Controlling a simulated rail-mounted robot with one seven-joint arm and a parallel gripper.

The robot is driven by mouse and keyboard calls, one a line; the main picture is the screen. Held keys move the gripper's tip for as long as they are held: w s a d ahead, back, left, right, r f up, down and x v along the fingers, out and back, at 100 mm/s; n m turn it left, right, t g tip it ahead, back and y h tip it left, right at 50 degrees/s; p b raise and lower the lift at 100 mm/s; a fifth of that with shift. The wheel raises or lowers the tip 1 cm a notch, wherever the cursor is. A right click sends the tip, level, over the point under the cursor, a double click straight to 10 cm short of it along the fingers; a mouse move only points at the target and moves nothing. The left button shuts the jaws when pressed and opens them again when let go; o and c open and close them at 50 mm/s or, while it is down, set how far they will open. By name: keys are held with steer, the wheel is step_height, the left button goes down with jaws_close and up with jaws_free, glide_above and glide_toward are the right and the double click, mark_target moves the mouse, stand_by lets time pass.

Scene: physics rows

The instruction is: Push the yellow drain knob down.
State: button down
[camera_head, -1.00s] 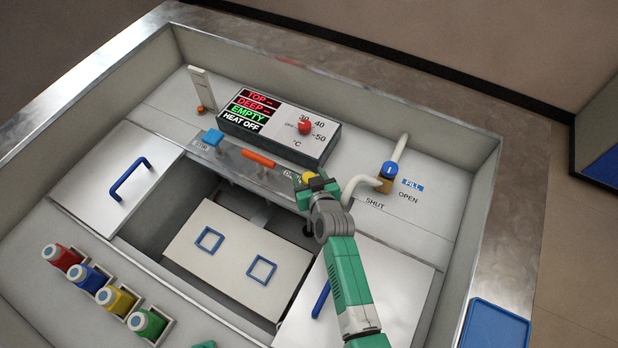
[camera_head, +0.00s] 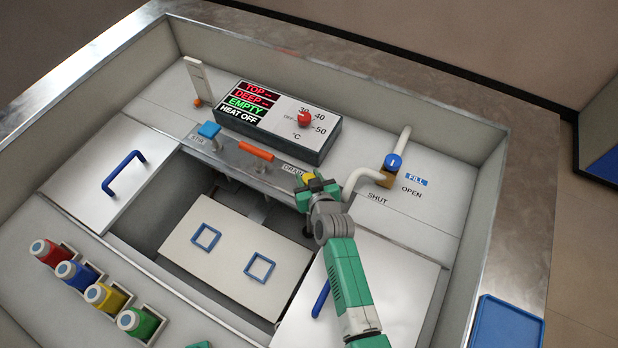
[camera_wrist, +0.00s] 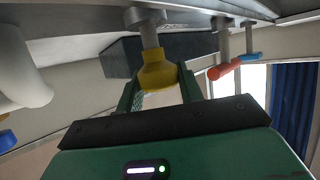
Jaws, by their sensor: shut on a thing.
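The yellow drain knob (camera_head: 308,177) shows beside the DRAIN label at the right end of the metal strip, partly hidden by my gripper (camera_head: 317,186). In the wrist view the yellow knob (camera_wrist: 157,74) sits on a grey stem, between the two green fingers of my gripper (camera_wrist: 158,88). My gripper is shut on the knob. How far the knob stands up from the strip is hard to tell.
An orange handle (camera_head: 256,151) and a blue knob (camera_head: 209,130) stand left along the strip. The control box (camera_head: 280,120) is behind. A blue-topped fill valve (camera_head: 393,161) with a pipe is close on the right. An open basin lies in front.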

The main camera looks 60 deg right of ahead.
steer(key=c, duration=1.3)
jaws_free()
steer(key=shift+s+a+f, duration=0.1)
steer(key=shift+f, duration=0.3)
steer(key=o, duration=0.3)
steer(key=shift+o, duration=0.4)
steer(key=shift+r, duration=0.15)
steer(key=shift+r+p, duration=0.2)
steer(key=shift+p, duration=0.15)
steer(key=p+v, duration=0.4)
steer(key=p, duration=0.1)
steer(key=p+v, duration=0.2)
steer(key=p, duration=0.1)
steer(key=shift+r, duration=0.35)
steer(key=shift+s+a+p, duration=0.35)
steer(key=shift+a+p, duration=0.05)
steer(key=shift+p, duration=0.55)
steer(key=shift+s+a+f, duration=0.15)
